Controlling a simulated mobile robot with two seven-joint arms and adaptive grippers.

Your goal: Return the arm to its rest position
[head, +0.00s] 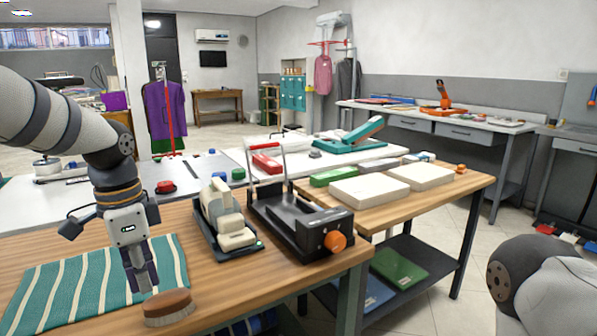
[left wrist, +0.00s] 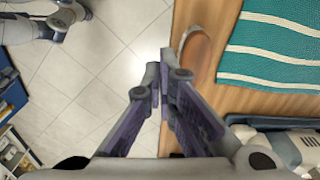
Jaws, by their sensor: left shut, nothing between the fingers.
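My left gripper (head: 147,283) comes down from the left in the head view, pointing downward, shut and empty. It is close to a brown wooden brush (head: 168,308) at the table's front edge; whether they touch cannot be told in the head view. In the left wrist view the closed fingers (left wrist: 161,75) are over the table's edge, with the brush (left wrist: 196,58) just beside them. My right arm shows only in part at the lower right of the head view; its gripper is out of view.
A teal striped cloth (head: 100,285) lies on the wooden table (head: 205,318). A black tray with a cream device (head: 225,215) and a black machine with an orange knob (head: 300,220) stand to the right. White boxes (head: 372,190) stand beyond. Tiled floor (left wrist: 95,60) lies past the edge.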

